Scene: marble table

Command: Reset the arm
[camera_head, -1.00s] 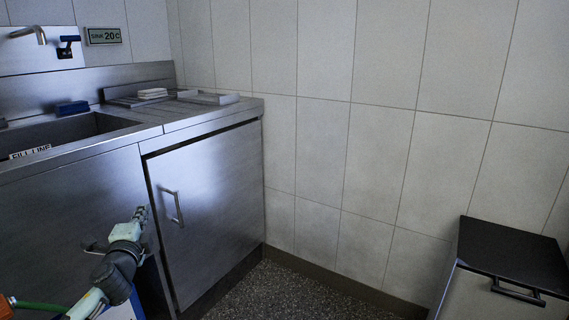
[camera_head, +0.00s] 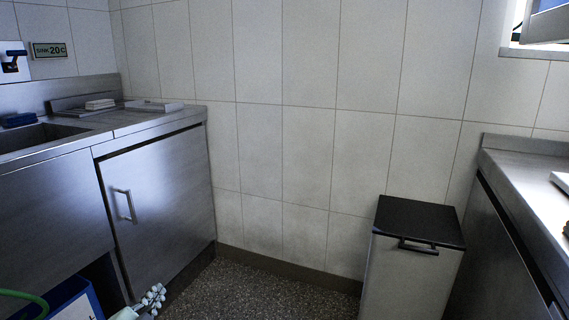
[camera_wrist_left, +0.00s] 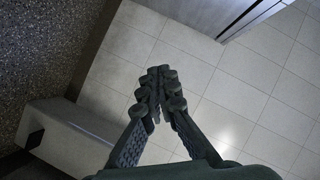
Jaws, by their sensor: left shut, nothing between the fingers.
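My left gripper (camera_head: 153,299) shows at the bottom left of the head view, low in front of the steel cabinet and over the speckled floor. In the left wrist view my left gripper (camera_wrist_left: 160,92) has its fingertips together with nothing between them. It touches no object that I can see. My right gripper is in neither view.
A steel sink counter (camera_head: 150,119) with a handled cabinet door (camera_head: 160,200) stands at left. A bin with a black lid (camera_head: 420,221) stands at right, beside another steel counter (camera_head: 530,190). Speckled floor (camera_head: 250,290) lies free between them. A blue box (camera_head: 72,300) is at bottom left.

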